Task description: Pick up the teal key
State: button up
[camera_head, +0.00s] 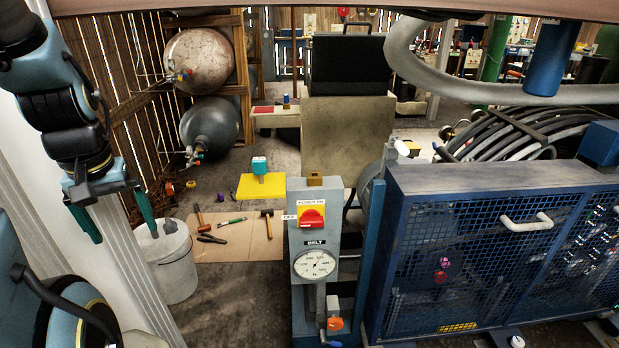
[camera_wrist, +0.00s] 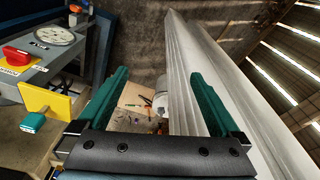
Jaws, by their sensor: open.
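The teal key (camera_head: 260,165) stands up from a yellow plate (camera_head: 247,188) left of the grey gauge post in the head view. In the wrist view the teal key (camera_wrist: 33,122) shows at the left edge, beside the yellow plate (camera_wrist: 42,100). My gripper (camera_head: 116,218) is at the left of the head view, well left of the key and apart from it. Its two green fingers are spread with nothing between them, as the wrist view also shows (camera_wrist: 159,78). How the key meets the plate is not clear.
A grey post (camera_head: 305,255) with a red switch (camera_head: 311,216) and gauge stands right of the plate. A white bucket (camera_head: 168,265) is near my gripper. Tools lie on cardboard (camera_head: 232,247). A blue mesh cage (camera_head: 470,255) fills the right. A white beam (camera_wrist: 190,70) crosses the wrist view.

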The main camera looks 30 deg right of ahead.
aim_at(259, 164)
jog(key=l+u, duration=0.3)
jog(key=l, duration=0.2)
jog(key=l+u, duration=0.35)
jog(key=l, duration=0.15)
jog(key=k+l+u, duration=0.1)
jog(key=l+u, duration=0.2)
jog(key=l, duration=0.15)
jog(key=k+l+u, duration=0.15)
jog(key=l+u, duration=0.15)
jog(key=l, duration=0.2)
